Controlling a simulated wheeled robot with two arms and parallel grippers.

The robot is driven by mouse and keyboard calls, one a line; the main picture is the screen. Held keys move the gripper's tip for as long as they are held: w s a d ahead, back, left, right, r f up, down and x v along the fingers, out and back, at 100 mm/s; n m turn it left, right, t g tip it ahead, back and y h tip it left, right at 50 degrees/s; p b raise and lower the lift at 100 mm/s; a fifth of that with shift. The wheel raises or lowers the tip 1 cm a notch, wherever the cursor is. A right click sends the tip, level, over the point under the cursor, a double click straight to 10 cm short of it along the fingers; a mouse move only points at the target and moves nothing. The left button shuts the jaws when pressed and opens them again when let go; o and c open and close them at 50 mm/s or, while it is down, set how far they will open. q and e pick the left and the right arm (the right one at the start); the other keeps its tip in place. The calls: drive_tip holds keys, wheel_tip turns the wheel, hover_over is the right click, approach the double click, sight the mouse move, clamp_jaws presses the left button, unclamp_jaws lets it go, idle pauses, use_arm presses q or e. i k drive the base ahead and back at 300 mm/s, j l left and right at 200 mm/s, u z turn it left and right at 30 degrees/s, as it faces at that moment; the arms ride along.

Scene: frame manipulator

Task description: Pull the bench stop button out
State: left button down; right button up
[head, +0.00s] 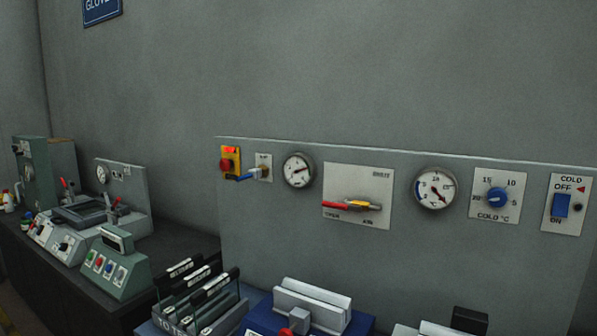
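A yellow box with a red button (228,163) is mounted at the upper left end of the grey upright panel (300,230). It looks like the stop button, but its label is too small to read. I cannot tell whether the button is pressed in or out. A small plate with a blue-handled valve (246,176) sits just right of it. Neither of my grippers shows in the head view.
The panel also carries a gauge (298,170), a red-handled lever plate (358,196), a second gauge (435,188), a blue dial (497,197) and a blue switch (561,205). Black-handled racks (205,290) and a blue device (300,315) stand in front below.

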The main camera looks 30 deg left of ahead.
sight(225, 165)
drive_tip(key=u, duration=1.25)
